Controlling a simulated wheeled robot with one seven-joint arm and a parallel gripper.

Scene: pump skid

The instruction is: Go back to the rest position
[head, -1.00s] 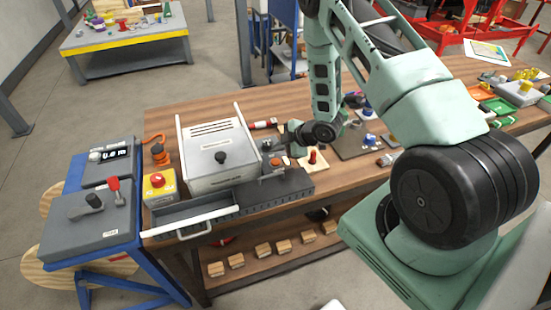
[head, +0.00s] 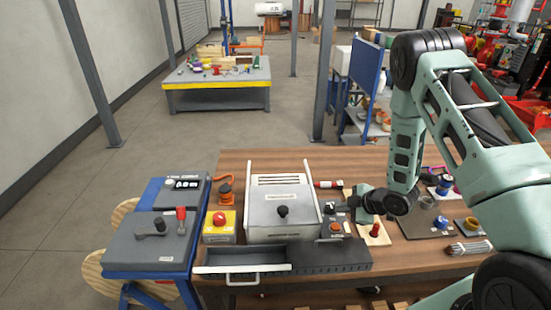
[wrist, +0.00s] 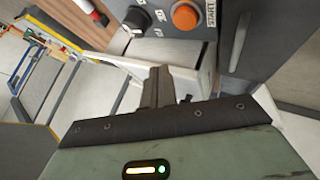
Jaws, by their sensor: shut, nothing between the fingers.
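My gripper (wrist: 158,86) is shut, with its dark fingers together and empty in the wrist view. In the head view my gripper (head: 347,204) is at the small dark control panel (head: 334,237), to the right of the white-lidded machine (head: 285,215). The panel's orange START button (wrist: 185,15) and a black knob (wrist: 137,19) lie just beyond the fingertips in the wrist view. The fingers look apart from the button. My arm reaches in from the right over the table.
The wooden table (head: 410,262) holds a red-handled part on a pale board (head: 374,232) and several small parts to the right. A yellow box with a red button (head: 219,224) and a grey lever box (head: 153,241) stand left. Open floor lies behind.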

